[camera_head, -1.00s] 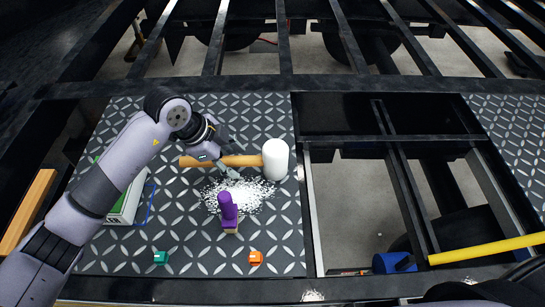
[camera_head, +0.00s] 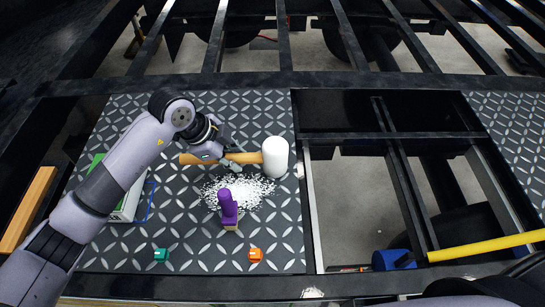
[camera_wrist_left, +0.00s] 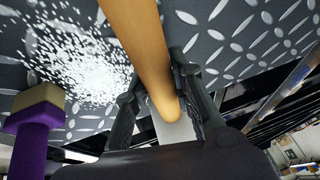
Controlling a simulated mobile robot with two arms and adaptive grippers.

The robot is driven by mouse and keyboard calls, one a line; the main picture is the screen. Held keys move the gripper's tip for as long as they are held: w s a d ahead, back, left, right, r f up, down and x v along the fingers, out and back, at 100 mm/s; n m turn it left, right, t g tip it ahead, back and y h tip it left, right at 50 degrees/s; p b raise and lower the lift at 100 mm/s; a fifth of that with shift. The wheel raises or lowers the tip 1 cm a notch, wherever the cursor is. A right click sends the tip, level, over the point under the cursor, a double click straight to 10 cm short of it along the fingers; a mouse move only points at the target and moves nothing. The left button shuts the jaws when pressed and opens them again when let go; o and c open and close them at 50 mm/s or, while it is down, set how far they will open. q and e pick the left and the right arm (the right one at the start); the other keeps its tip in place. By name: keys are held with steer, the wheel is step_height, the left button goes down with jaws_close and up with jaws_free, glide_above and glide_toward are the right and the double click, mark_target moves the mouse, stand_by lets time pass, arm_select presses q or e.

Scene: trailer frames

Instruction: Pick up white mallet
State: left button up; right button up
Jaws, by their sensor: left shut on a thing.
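The white mallet has a white cylindrical head (camera_head: 275,157) and a wooden handle (camera_head: 247,158). It lies level over the diamond-plate panel, its head to the right; I cannot tell whether it touches the plate. My left gripper (camera_head: 232,161) is shut on the handle, left of the head. In the left wrist view the handle (camera_wrist_left: 140,35) runs between the two fingers of the left gripper (camera_wrist_left: 163,92); the mallet head is out of that view. My right gripper is not in view.
White granules (camera_head: 245,192) are scattered just in front of the mallet. A teal block (camera_head: 161,256) and an orange block (camera_head: 255,256) sit near the front edge. Open frame gaps (camera_head: 365,205) lie to the right.

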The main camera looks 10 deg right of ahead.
mark_target(232, 154)
arm_select(q)
steer(key=shift+r, duration=0.1)
jaws_close()
steer(key=shift+w+r, duration=0.1)
steer(key=shift+r, duration=0.7)
step_height(232, 154, up, 18)
steer(key=b, duration=0.2)
steer(key=shift+r+b, duration=0.2)
steer(key=shift+b, duration=0.1)
stand_by(0.4)
